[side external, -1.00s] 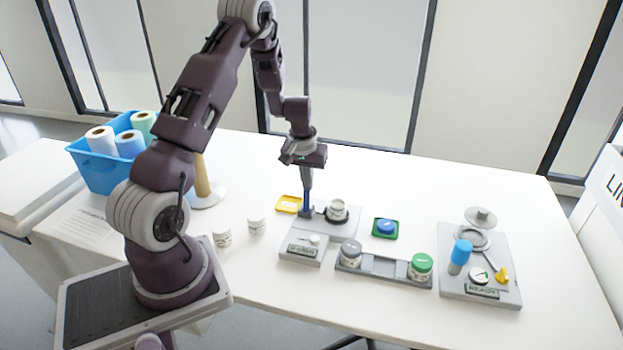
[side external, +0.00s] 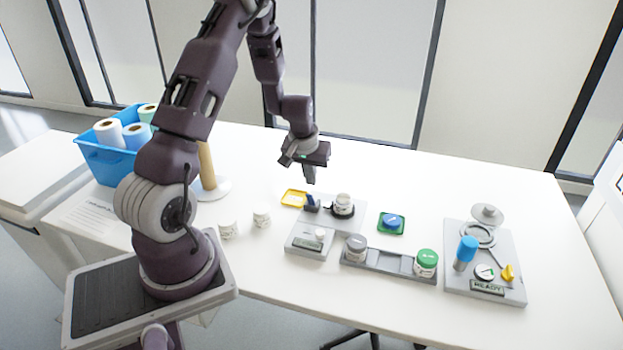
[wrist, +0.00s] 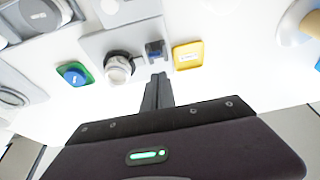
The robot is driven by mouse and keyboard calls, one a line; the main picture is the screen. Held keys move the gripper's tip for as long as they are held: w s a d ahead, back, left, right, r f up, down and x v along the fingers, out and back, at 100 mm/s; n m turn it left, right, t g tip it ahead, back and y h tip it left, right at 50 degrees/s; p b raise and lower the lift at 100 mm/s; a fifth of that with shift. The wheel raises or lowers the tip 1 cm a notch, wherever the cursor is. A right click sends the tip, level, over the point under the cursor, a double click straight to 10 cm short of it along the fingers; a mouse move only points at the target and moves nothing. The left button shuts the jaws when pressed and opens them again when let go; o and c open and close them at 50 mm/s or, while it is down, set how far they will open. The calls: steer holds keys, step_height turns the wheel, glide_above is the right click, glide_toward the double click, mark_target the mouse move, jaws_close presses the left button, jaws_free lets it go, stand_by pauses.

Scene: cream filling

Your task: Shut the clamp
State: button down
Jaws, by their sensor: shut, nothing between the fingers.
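The clamp is on a grey plate, with a black ring (side external: 343,212) around the foot of a white jar (side external: 343,200) and a blue handle piece (side external: 312,203) to its left. In the wrist view the blue piece (wrist: 155,50) is just beyond my fingertips, with the jar (wrist: 118,68) to its left. I cannot tell whether the ring is tight on the jar. My gripper (side external: 310,179) is shut and empty, above the blue piece and apart from it. The closed fingers also show in the wrist view (wrist: 159,78).
A yellow tray (side external: 285,198) lies left of the clamp. A green tray (side external: 380,229) holding a blue lid is to the right. A rack (side external: 390,262) with two jars stands in front. A grey station (side external: 485,290) is at the right. A wooden post (side external: 207,165) stands left.

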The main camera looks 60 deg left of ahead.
steer(key=v, duration=0.9)
steer(key=shift+s+d, duration=0.45)
steer(key=shift+r, duration=0.1)
steer(key=s+d+r+m+t+h, duration=0.1)
steer(key=s+d+r+m+t, duration=0.15)
steer(key=d+r, duration=0.85)
steer(key=s+d+r+m, duration=0.2)
steer(key=s+d+m, duration=0.1)
steer(key=s+d, duration=0.3)
steer(key=s+d+r+m+h, duration=0.1)
steer(key=s+d+r+m, duration=0.2)
steer(key=s+d, duration=0.3)
steer(key=s, duration=0.3)
steer(key=shift+d+h, duration=0.3)
steer(key=shift+d, duration=0.05)
